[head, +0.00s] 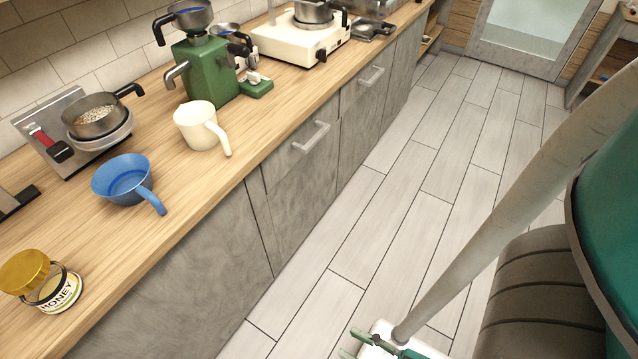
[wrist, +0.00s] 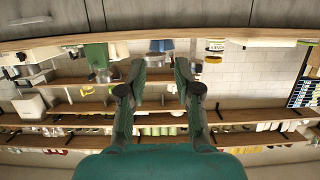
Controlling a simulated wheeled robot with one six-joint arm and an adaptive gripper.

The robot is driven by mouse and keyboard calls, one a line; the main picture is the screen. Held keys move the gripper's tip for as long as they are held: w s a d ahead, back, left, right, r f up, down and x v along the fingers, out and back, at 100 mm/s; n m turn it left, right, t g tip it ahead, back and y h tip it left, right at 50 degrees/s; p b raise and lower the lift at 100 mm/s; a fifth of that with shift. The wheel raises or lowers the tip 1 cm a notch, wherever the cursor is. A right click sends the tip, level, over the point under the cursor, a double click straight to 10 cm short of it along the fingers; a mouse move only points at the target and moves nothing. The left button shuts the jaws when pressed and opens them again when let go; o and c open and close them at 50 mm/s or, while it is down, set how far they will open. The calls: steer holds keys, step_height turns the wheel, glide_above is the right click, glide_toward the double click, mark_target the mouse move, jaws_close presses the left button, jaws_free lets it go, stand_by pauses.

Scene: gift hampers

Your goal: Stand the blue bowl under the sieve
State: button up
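The blue bowl (head: 117,182), with a side handle pointing to the lower right, stands on the wooden counter between the honey jar and a white mug. A blue shape near the counter edge in the wrist view (wrist: 160,46) looks like it. A dark-handled round pan with a speckled inside (head: 96,114) sits on a grey device with a red part. A dark-handled vessel (head: 190,14) tops a green machine. I cannot tell which of these is the sieve. My gripper (wrist: 158,78) is open and empty, away from the counter.
A honey jar (head: 50,286) stands at the counter's near left. The white mug (head: 196,128) is near the green machine (head: 208,72). A white hob (head: 296,36) with a pot lies farther back. The floor (head: 400,190) beside the cabinets is clear.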

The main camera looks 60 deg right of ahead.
jaws_close()
steer(key=n+t+h, duration=0.2)
steer(key=n+h, duration=0.6)
steer(key=n, duration=2.3)
glide_toward(157, 209)
steer(key=x, duration=0.7)
steer(key=shift+w+r, duration=0.1)
steer(key=shift+r, duration=0.1)
